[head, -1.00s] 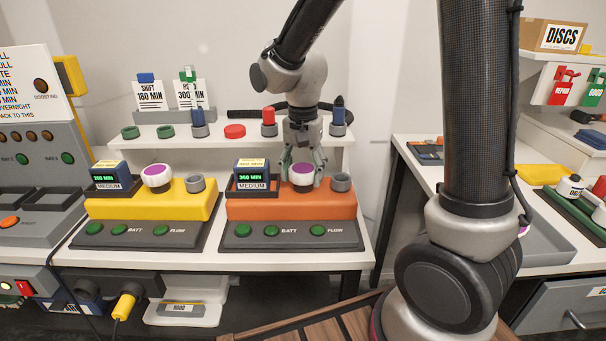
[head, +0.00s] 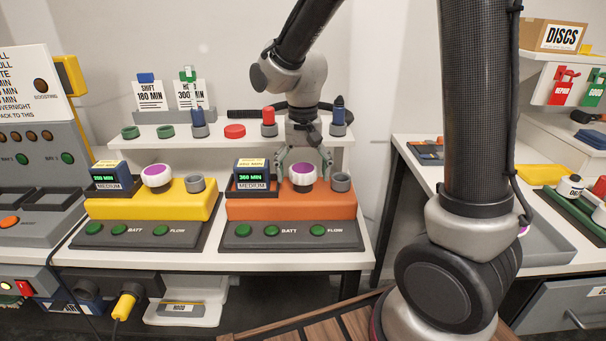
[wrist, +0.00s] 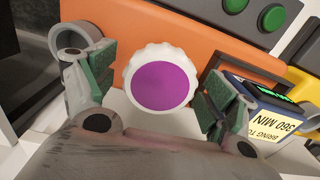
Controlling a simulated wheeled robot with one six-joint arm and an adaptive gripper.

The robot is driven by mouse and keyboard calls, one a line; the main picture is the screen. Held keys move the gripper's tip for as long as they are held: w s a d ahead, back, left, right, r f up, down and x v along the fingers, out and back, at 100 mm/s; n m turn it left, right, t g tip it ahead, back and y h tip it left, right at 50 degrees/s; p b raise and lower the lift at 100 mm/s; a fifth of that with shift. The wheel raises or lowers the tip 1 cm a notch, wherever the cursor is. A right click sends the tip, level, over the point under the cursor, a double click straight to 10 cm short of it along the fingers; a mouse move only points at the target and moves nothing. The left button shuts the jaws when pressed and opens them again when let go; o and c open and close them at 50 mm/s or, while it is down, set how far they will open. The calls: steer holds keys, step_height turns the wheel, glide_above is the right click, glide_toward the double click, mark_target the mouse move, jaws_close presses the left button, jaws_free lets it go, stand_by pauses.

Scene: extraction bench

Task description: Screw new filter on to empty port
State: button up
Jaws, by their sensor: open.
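A white filter with a ribbed rim and purple top (head: 303,174) sits upright on the orange unit (head: 290,207), between the battery block and a grey port ring. In the wrist view the filter (wrist: 160,85) lies between the two green-padded fingers of my gripper (wrist: 158,100), with a gap on each side. My gripper (head: 304,160) is open and just above and behind the filter in the head view. The grey ring (head: 341,182) stands at the right end of the orange unit. Whether the filter is fully seated cannot be told.
A yellow unit (head: 150,203) with its own white-and-purple filter (head: 156,177) stands to the left. A battery block marked 360 MIN (head: 252,175) is close left of my gripper. The shelf (head: 165,140) behind holds caps, a red disc and several bottles.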

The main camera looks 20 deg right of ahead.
steer(key=n, duration=0.5)
steer(key=shift+n, duration=0.4)
steer(key=n, duration=0.5)
steer(key=shift+n, duration=0.4)
steer(key=n, duration=1.1)
steer(key=shift+n, duration=0.4)
steer(key=c, duration=1.2)
steer(key=m, duration=2.7)
steer(key=shift+m, duration=0.3)
steer(key=o, duration=1.2)
